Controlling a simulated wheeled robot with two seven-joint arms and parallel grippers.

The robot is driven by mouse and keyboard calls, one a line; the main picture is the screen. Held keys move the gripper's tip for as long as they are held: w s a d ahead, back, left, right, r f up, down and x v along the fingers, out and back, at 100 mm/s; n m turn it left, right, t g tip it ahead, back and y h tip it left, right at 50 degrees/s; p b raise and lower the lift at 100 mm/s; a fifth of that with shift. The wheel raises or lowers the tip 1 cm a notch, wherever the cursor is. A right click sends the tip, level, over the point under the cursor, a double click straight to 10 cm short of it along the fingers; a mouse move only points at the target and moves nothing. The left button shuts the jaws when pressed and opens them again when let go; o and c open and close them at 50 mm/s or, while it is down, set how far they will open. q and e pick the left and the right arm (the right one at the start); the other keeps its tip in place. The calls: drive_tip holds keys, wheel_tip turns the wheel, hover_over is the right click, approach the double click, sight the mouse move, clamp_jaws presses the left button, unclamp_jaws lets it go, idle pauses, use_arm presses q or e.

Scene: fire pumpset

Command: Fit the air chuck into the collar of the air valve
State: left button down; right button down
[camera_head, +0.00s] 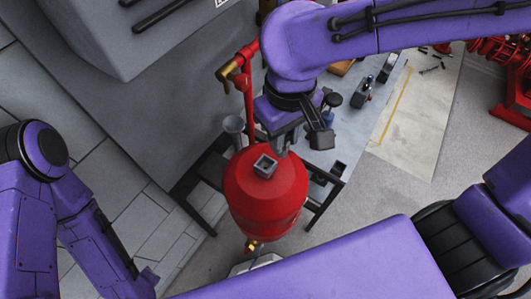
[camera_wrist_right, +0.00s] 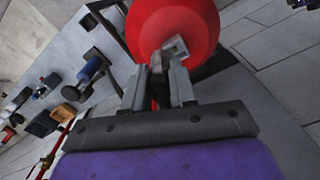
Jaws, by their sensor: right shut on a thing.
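A red tank (camera_head: 262,203) stands upright, and its upper part also shows in the wrist view (camera_wrist_right: 175,22). A grey square collar with a dark opening (camera_head: 265,166) sits on the tank's top; it also shows in the wrist view (camera_wrist_right: 177,46). It looks like the air valve's collar. My right gripper (camera_head: 283,146) is just behind and right of the collar. In the wrist view my right gripper (camera_wrist_right: 158,68) is shut on a small grey piece, apparently the air chuck (camera_wrist_right: 156,61), mostly hidden between the fingers. Its tip is close beside the collar; contact cannot be told.
A grey-topped table (camera_head: 345,125) behind the tank holds small tools and bottles. A red pipe with a brass fitting (camera_head: 230,68) rises behind the tank. A large grey cabinet (camera_head: 125,35) is at upper left. Red machinery (camera_head: 510,60) stands far right. A brass fitting (camera_head: 252,246) is low on the tank.

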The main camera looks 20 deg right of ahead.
drive_tip(key=a+f, duration=0.1)
drive_tip(key=w+a+f+b, duration=0.1)
drive_tip(key=a+f+b, duration=0.1)
drive_tip(key=f, duration=0.1)
drive_tip(key=shift+w+f, duration=0.1)
drive_tip(key=shift+w, duration=0.15)
wheel_tip(320, 180, down, 2)
drive_tip(key=shift+f, duration=0.25)
drive_tip(key=shift+s+f, duration=0.2)
drive_tip(key=shift+f, duration=0.05)
drive_tip(key=c, duration=0.9)
unclamp_jaws()
drive_tip(key=shift+w, duration=0.2)
wheel_tip(320, 180, up, 12)
drive_tip(key=p, duration=0.2)
drive_tip(key=shift+r+p, duration=0.1)
drive_tip(key=shift+p, duration=0.3)
